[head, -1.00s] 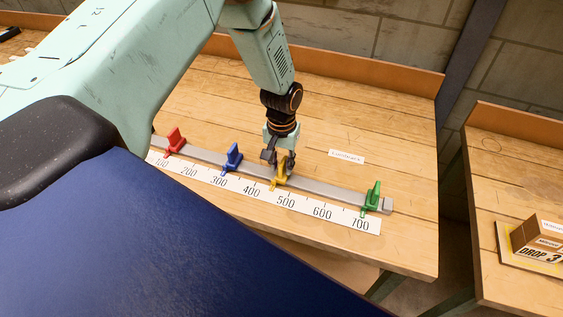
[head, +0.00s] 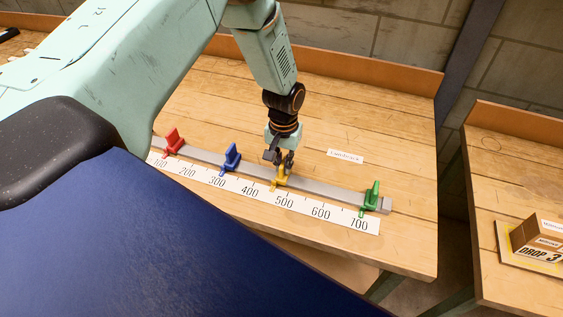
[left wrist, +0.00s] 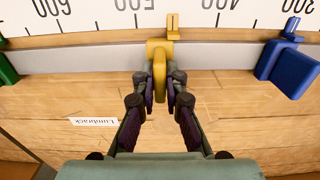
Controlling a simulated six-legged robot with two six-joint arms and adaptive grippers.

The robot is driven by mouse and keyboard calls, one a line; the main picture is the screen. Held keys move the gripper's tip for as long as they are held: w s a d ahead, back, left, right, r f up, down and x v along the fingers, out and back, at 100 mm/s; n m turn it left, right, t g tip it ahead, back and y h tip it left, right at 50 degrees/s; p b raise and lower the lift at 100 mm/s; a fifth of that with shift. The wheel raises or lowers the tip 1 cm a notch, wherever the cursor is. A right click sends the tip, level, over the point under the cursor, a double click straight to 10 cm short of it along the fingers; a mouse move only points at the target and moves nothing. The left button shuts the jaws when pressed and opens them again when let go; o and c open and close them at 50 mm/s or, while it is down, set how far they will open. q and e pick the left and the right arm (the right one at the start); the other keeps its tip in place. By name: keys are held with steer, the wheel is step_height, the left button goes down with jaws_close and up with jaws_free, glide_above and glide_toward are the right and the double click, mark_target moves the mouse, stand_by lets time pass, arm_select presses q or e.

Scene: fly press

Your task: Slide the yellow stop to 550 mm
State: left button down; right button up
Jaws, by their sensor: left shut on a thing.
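The yellow stop (head: 281,177) sits on the grey rail (head: 325,191), its pointer between the 400 and 500 marks of the white scale (head: 302,205), a little nearer 500. My left gripper (head: 284,160) reaches down to it from above. In the left wrist view, the fingers (left wrist: 160,85) are shut on the upright tab of the yellow stop (left wrist: 158,56), one on each side. That view shows the scale upside down, with numbers rising to the left. My right gripper is not in view.
On the same rail, a blue stop (head: 231,158) and a red stop (head: 174,142) stand to the left. A green stop (head: 371,197) stands near 700. The rail between yellow and green is clear. A box (head: 538,236) sits on another bench at right.

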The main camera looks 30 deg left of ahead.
arm_select(q)
steer(key=d, duration=0.3)
steer(key=w+d+b, duration=0.1)
steer(key=d, duration=0.2)
steer(key=w+d, duration=0.1)
steer(key=d, duration=0.2)
steer(key=shift+w+d, duration=0.15)
steer(key=shift+w, duration=0.05)
steer(key=c, duration=1.4)
jaws_free()
steer(key=shift+s, duration=0.1)
step_height(320, 180, up, 12)
